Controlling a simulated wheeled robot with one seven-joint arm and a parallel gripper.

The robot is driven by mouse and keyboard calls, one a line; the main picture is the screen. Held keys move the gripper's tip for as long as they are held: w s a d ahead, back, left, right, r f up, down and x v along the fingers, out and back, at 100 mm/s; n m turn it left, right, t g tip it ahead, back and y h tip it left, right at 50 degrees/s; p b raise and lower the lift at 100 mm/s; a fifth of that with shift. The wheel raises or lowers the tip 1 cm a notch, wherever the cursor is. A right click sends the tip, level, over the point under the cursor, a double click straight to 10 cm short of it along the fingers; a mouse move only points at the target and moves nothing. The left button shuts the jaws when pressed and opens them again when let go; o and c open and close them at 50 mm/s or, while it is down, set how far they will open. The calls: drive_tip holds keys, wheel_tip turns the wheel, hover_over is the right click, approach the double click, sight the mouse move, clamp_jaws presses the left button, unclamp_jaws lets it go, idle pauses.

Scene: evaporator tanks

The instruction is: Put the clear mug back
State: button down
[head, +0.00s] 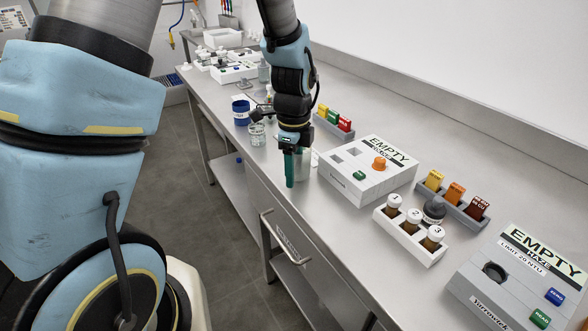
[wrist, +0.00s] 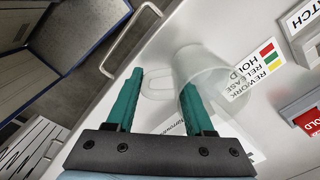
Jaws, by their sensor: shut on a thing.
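The clear mug (head: 303,166) shows as a pale see-through shape just right of my teal fingers in the head view. In the wrist view the mug (wrist: 208,72) is tilted in the picture, with its handle (wrist: 158,83) lying between the two finger tips. My gripper (wrist: 160,82) is shut on the mug, with the right finger overlapping the mug's wall. In the head view my gripper (head: 290,168) points down near the front edge of the steel bench. Whether the mug's base touches the bench cannot be told.
A white box marked EMPTY (head: 346,183) stands right of my gripper. A rack of numbered bottles (head: 409,236) is nearer. A tag holder (head: 330,130) stands behind. A blue-labelled container (head: 241,112) and a glass jar (head: 257,135) stand left. A drawer handle (head: 285,238) sticks out below.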

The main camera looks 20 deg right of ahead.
drive_tip(key=shift+f, duration=0.2)
drive_tip(key=shift+c, duration=1.4)
unclamp_jaws()
drive_tip(key=shift+r, duration=0.1)
wheel_tip(320, 180, up, 12)
drive_tip(key=shift+r+b, duration=0.15)
drive_tip(key=shift+b, duration=0.65)
drive_tip(key=a+f+n, duration=0.2)
drive_tip(key=a+n, duration=1)
drive_tip(key=a, duration=0.1)
drive_tip(key=a+f+n+t, duration=0.1)
drive_tip(key=a+f+n, duration=0.1)
drive_tip(key=a+n, duration=1.1)
drive_tip(key=shift+a+f, duration=0.2)
drive_tip(key=shift+a, duration=0.6)
